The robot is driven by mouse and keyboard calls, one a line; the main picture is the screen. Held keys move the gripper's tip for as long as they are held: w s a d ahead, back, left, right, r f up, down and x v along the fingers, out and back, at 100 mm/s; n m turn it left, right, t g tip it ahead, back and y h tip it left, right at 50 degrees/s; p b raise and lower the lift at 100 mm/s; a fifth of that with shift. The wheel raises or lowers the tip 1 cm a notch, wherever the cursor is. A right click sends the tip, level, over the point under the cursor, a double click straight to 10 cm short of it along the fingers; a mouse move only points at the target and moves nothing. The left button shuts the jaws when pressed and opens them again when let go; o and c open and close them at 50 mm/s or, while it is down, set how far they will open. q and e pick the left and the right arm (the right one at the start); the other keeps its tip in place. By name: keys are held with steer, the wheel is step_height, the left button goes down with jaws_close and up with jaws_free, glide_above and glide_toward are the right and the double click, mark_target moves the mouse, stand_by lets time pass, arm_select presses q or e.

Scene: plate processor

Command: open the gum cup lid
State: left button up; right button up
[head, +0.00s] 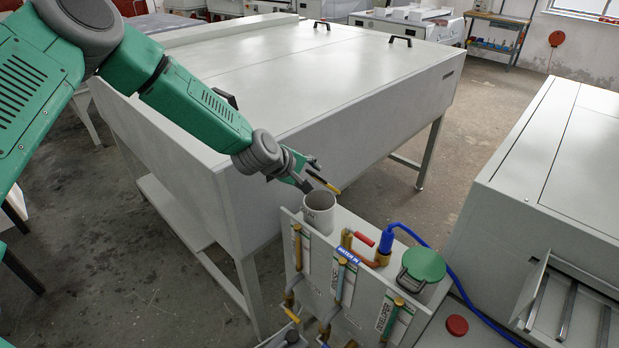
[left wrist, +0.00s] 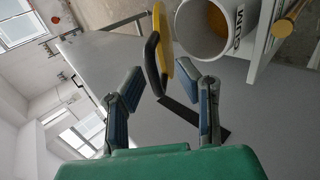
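The gum cup (head: 319,222) is a white cup at the back corner of the panel unit. Its mouth is uncovered, and the wrist view shows the cup (left wrist: 237,48) with "GUM" on it and an orange-yellow inside. The yellow lid (head: 324,183) stands tilted up beside the rim. In the left wrist view the lid (left wrist: 160,38) is seen nearly edge-on, with a dark curved handle (left wrist: 152,66). My left gripper (left wrist: 163,72) is open, fingers apart on either side of the handle, with no clear contact. In the head view the gripper (head: 307,180) is above the cup. My right gripper is not in view.
A green-lidded cup (head: 423,262) stands at the panel's right end. A red-handled valve (head: 366,246) and blue hose (head: 430,245) lie between the cups. A big grey cabinet (head: 320,110) stands behind, and another machine (head: 560,160) is at the right.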

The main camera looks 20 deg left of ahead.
arm_select(q)
steer(key=shift+f, duration=0.1)
steer(key=shift+a, duration=0.1)
steer(key=v, duration=1.2)
steer(key=shift+f, duration=0.1)
